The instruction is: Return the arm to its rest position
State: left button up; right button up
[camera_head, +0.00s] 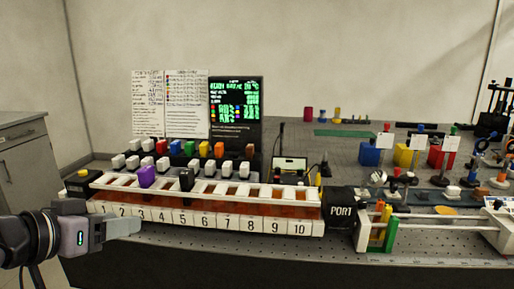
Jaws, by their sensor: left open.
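My left arm comes in from the lower left. Its left gripper (128,227) is open, with nothing visible between its fingers. It is in front of the left end of the numbered slot rack (245,222), near the low labels. I cannot tell whether it touches the rack. My right gripper is not in view.
A purple block (147,177) and a black block (186,179) sit in the rack. Coloured and white caps stand behind it, before a dark screen (237,105). A black PORT box (341,214) and a rail fixture (430,222) stand to the right. A grey cabinet (22,165) is at far left.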

pick_arm(q)
notch_tip(320, 180, down, 16)
jog(key=s+d+f+p, duration=0.1)
jog(key=s+d+p, duration=0.1)
jog(key=p, duration=0.2)
jog(key=s+d+f+g+y+p, duration=0.1)
jog(key=s+d+f, duration=0.3)
jog(key=s+f, duration=1)
jog(key=shift+s+g+y+p, duration=0.4)
jog(key=shift+s+y+p, duration=0.1)
jog(key=shift+y+p, duration=0.25)
